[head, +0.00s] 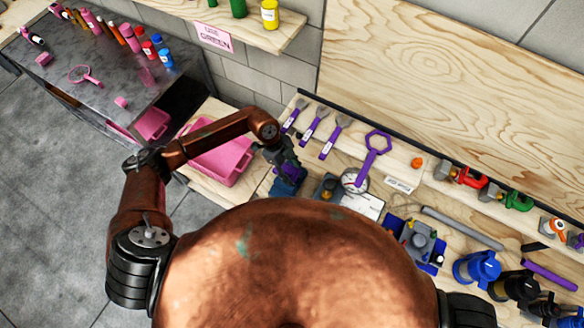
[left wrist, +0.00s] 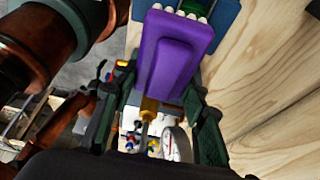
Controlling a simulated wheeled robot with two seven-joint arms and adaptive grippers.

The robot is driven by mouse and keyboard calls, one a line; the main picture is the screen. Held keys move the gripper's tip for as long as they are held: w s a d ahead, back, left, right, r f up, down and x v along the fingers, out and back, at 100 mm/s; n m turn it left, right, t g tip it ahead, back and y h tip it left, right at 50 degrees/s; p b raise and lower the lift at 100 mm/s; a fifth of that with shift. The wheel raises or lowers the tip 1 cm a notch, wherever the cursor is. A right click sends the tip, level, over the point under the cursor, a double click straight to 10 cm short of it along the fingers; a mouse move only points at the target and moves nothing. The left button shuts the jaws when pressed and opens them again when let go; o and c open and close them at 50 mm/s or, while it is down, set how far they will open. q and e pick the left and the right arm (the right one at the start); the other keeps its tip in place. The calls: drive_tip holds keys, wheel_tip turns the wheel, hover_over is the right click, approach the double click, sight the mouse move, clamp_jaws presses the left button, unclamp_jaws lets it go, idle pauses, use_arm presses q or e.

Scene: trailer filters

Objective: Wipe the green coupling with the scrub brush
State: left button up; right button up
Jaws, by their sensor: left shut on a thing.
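My left gripper (head: 284,158) reaches over the left end of the workbench. In the left wrist view its dark fingers (left wrist: 160,92) are closed on the scrub brush (left wrist: 172,50), a purple block with white bristles at its far end. A blue surface lies behind the brush. A small green piece (left wrist: 195,8) shows beyond the bristles at the top edge; I cannot tell whether they touch. In the head view the brush is mostly hidden by the gripper. A green coupling (head: 519,201) sits on the bench's back ledge at the right, far from this gripper. My right gripper is out of view.
A gauge (head: 354,180), a blue tray (head: 436,262) and blue and black canisters (head: 478,268) stand rightward. A pink bin (head: 222,160) is left of the gripper. My body hides the near bench.

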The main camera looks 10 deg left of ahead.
use_arm(q)
drive_tip(key=shift+r+p, duration=0.65)
drive_tip(key=shift+r, duration=0.45)
drive_tip(key=shift+f, duration=0.1)
